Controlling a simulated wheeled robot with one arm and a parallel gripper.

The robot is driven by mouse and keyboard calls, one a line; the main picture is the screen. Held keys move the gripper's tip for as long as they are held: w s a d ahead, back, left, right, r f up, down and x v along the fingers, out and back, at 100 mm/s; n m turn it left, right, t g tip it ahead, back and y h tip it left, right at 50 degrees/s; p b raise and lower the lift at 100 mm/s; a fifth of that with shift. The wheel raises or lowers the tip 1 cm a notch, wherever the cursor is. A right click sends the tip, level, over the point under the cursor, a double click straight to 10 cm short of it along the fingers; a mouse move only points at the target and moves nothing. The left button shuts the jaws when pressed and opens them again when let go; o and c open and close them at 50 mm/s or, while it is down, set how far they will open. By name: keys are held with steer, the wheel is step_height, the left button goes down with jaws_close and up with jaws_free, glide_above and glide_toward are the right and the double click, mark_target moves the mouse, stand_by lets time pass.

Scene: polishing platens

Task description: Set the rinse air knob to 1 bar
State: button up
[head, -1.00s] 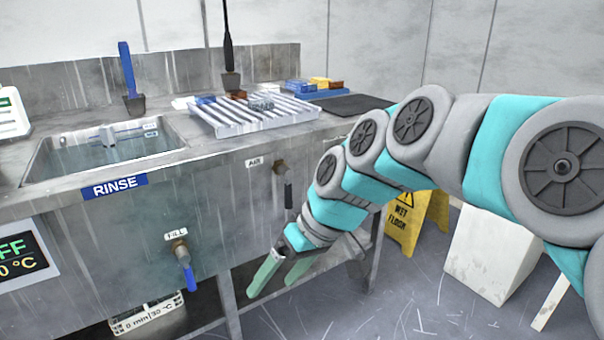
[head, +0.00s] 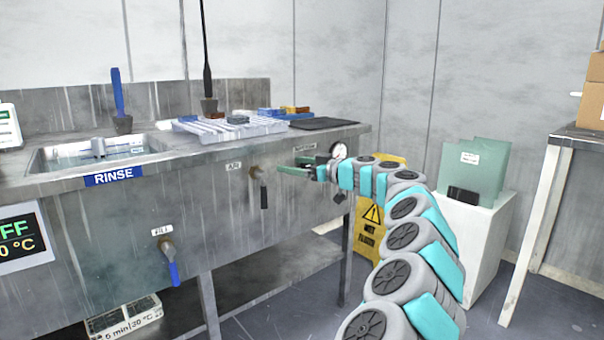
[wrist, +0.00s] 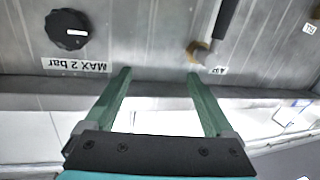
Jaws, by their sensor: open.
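The black round knob (wrist: 67,29) with a white mark sits on the steel front panel, at the upper left of the wrist view. A "MAX 2 bar" label (wrist: 76,65) beside it reads upside down there. My gripper (wrist: 158,73) is open and empty. Its green fingers point at the panel between the knob and the AIR valve (wrist: 198,50), apart from both. In the head view my gripper (head: 292,167) is at the right part of the panel, and I cannot make out the knob there. A round gauge (head: 338,150) shows just beyond my wrist; its reading is too small to tell.
The AIR valve's black handle (head: 264,197) hangs left of my gripper. A blue-handled FILL valve (head: 172,268) is farther left. A yellow wet-floor sign (head: 369,215) and a white block (head: 468,235) bearing green plates stand to the right. Open floor lies in front.

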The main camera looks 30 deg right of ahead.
steer(key=s+d+f+m+t+h, duration=0.1)
steer(key=s+d+f+t+h, duration=0.2)
steer(key=d, duration=0.8)
steer(key=w+g, duration=0.1)
steer(key=w, duration=0.7)
steer(key=shift+a+f+h+p, duration=0.25)
steer(key=shift+a+h+p, duration=0.1)
steer(key=shift+h+p, duration=0.05)
steer(key=shift+w, duration=0.1)
steer(key=shift+c, duration=0.3)
steer(key=c, duration=1.3)
